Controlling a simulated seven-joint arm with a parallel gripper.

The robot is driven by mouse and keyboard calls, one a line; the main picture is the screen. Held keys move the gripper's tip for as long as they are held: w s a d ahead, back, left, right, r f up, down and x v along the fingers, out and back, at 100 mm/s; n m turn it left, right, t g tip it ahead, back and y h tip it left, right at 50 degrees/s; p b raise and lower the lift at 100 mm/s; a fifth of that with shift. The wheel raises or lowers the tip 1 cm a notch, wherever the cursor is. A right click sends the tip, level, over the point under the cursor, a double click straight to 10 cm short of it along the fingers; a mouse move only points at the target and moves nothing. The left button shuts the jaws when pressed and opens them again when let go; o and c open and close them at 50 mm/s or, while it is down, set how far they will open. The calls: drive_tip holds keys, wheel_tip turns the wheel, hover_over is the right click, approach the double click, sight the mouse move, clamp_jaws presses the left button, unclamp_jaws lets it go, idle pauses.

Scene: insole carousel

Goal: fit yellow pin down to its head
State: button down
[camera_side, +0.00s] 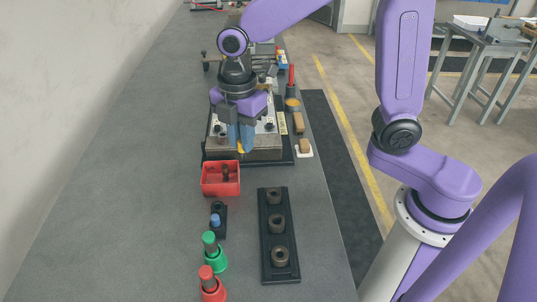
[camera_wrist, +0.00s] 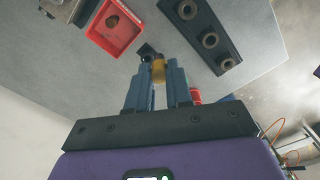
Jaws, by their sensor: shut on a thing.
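The yellow pin (camera_side: 240,149) is at the tips of my gripper (camera_side: 241,138) in the side view. It also shows in the wrist view (camera_wrist: 158,71), between the two blue fingers of my gripper (camera_wrist: 160,80), which are shut on it. My gripper points down at the front edge of the fixture box with a pale top plate (camera_side: 268,126). In the wrist view a small dark part (camera_wrist: 147,51) shows close to the pin's far end. The hole for the pin is hidden, and I cannot tell whether the pin is in anything.
A red bin (camera_side: 220,190) with a dark part in it stands in front of the fixture. A black rack with three rings (camera_side: 279,225) is to its right. A blue-topped peg (camera_side: 215,220), a green one (camera_side: 210,245) and a red one (camera_side: 208,277) stand nearer. The bench's left side is clear.

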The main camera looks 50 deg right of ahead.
drive_tip(key=w+d, duration=0.3)
drive_tip(key=w, duration=0.5)
drive_tip(key=w+d+r, duration=0.1)
drive_tip(key=w+d, duration=0.3)
drive_tip(key=w, duration=0.3)
drive_tip(key=shift+w+d+r, duration=0.2)
drive_tip(key=shift+w+d, duration=0.1)
drive_tip(key=shift+w, duration=0.1)
drive_tip(key=shift+f, duration=2.95)
drive_tip(key=shift+f, duration=1.8)
drive_tip(key=c, duration=0.9)
unclamp_jaws()
drive_tip(key=shift+c, duration=0.2)
drive_tip(key=shift+r, duration=0.1)
